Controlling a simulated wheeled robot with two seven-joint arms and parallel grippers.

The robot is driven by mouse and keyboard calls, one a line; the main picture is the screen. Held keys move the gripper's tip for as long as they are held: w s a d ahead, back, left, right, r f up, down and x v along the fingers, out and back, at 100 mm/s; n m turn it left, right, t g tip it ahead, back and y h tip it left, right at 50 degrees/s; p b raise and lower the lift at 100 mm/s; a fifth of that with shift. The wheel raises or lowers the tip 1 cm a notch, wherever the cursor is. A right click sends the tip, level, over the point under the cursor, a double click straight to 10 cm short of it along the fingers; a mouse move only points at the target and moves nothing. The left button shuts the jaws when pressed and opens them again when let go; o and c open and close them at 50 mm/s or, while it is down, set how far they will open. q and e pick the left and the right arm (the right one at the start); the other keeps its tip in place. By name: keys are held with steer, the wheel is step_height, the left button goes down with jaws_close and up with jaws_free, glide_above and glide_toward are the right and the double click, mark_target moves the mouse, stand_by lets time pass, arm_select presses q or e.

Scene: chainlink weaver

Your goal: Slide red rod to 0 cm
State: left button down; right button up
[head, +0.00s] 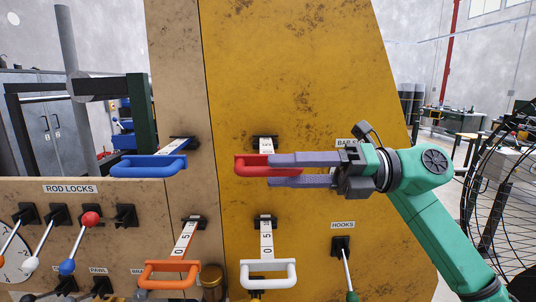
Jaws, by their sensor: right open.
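The red rod's handle (250,165) is a red loop on the yellow panel, with a white scale strip (265,146) running back from it to a black mount. My right gripper (270,171) comes in from the right with its purple fingers spread, one above the other. The upper finger overlaps the right part of the red handle and the lower finger lies just below it. The right end of the handle is hidden behind the fingers. I cannot tell whether the fingers touch it. The numbers on its scale are too small to read. My left gripper is not in view.
A blue handle (149,166), an orange handle (168,274) and a white handle (268,273) stick out nearby. Levers under a ROD LOCKS label (70,188) stand at left, one with a red ball (91,220). A green-handled lever (347,268) hangs under HOOKS.

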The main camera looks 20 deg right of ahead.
steer(key=x, duration=0.2)
steer(key=shift+w+a+r+p, duration=0.1)
steer(key=shift+a+p, duration=0.2)
steer(key=shift+p, duration=0.05)
steer(key=shift+w+a, duration=0.1)
steer(key=shift+a, duration=0.05)
jaws_close()
steer(key=shift+w+d+r, duration=0.1)
steer(key=shift+d+r, duration=0.05)
steer(key=shift+d, duration=0.05)
stand_by(0.8)
